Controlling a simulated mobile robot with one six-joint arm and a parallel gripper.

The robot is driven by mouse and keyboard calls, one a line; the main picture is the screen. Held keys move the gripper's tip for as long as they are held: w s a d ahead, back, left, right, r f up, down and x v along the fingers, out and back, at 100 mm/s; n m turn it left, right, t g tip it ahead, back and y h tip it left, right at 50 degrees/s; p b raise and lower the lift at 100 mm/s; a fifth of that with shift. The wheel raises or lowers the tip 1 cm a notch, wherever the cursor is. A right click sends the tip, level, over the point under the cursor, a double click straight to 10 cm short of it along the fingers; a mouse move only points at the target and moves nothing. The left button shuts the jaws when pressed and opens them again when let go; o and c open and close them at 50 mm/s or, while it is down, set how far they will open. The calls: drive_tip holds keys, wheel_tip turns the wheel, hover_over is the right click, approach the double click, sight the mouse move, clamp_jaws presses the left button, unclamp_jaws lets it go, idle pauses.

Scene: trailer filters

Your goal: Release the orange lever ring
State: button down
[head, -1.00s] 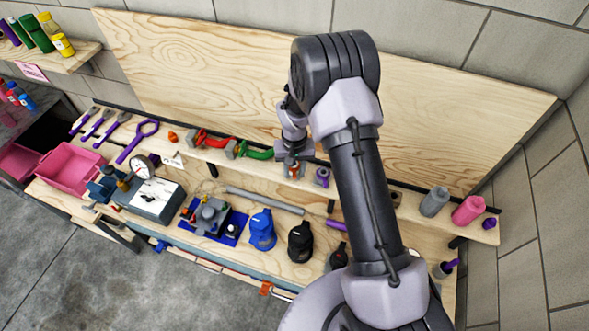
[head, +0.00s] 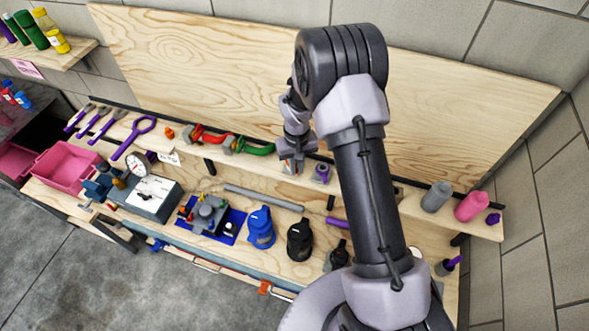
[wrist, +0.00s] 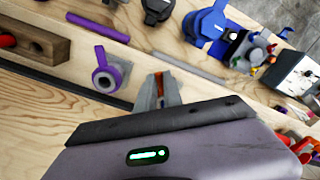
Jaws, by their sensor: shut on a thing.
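My gripper (wrist: 158,92) is shut on a small orange part, which I take to be the orange lever ring (wrist: 159,84). Only a narrow orange strip shows between the grey fingers in the wrist view; the rest is hidden. In the head view my gripper (head: 290,167) is at the shelf ledge, just left of a purple ring fitting (head: 321,173). That fitting also shows left of the fingers in the wrist view (wrist: 107,77). I cannot tell whether the orange part is fixed to something beneath.
Red (head: 211,138) and green (head: 256,149) handled valves lie left of my gripper on the ledge. Blue (head: 261,228) and black (head: 300,240) bottle-like objects stand on the bench below. A grey cylinder (head: 437,197) stands at right. The backboard (head: 220,80) rises behind.

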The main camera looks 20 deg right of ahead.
sight(297, 170)
drive_tip(key=c, duration=1.5)
unclamp_jaws()
wheel_tip(297, 170, up, 18)
drive_tip(key=shift+f+b, duration=0.25)
drive_tip(key=shift+b, duration=0.15)
drive_tip(key=s+a+f+m+t+b, duration=0.1)
drive_tip(key=s+f+t+b, duration=0.1)
drive_tip(key=s+f+b, duration=0.4)
drive_tip(key=s+a+f+m+t+y+b, duration=0.1)
drive_tip(key=s+a+f+m+t+b, duration=0.1)
drive_tip(key=s+f+b, duration=0.4)
drive_tip(key=s+a+f+m+t+y+b, duration=0.1)
drive_tip(key=s+f+b, duration=0.6)
drive_tip(key=s+b, duration=0.7)
drive_tip(key=shift+s+a+f+m+t+b, duration=0.1)
drive_tip(key=shift+s+a+m+t+b, duration=0.3)
drive_tip(key=shift+b, duration=3.75)
